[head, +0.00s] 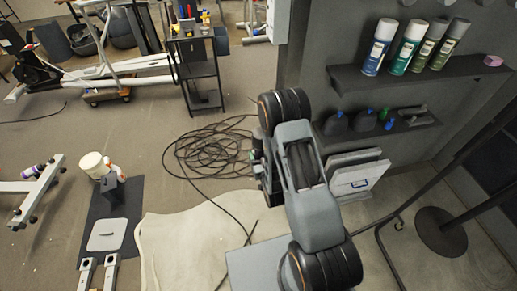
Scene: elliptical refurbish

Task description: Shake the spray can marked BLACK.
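Several spray cans stand upright in a row on the upper shelf at the right: one with a blue band (379,47), a teal one (407,48), a green one (427,46) and a darker olive one (449,45). Their labels are too small to read, so I cannot tell which is marked BLACK. My arm rises in the middle of the view, left of the shelf. The end of my arm (263,170) shows only partly behind its own links; its fingers and anything between them are hidden. It is well apart from the cans.
The upper shelf (345,80) also holds a pink block (493,60). Dark bottles (364,120) stand on the lower shelf. A black cable coil (215,148) lies on the floor. A dark stand (440,231) is at the right. A tool cart (203,70) stands behind.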

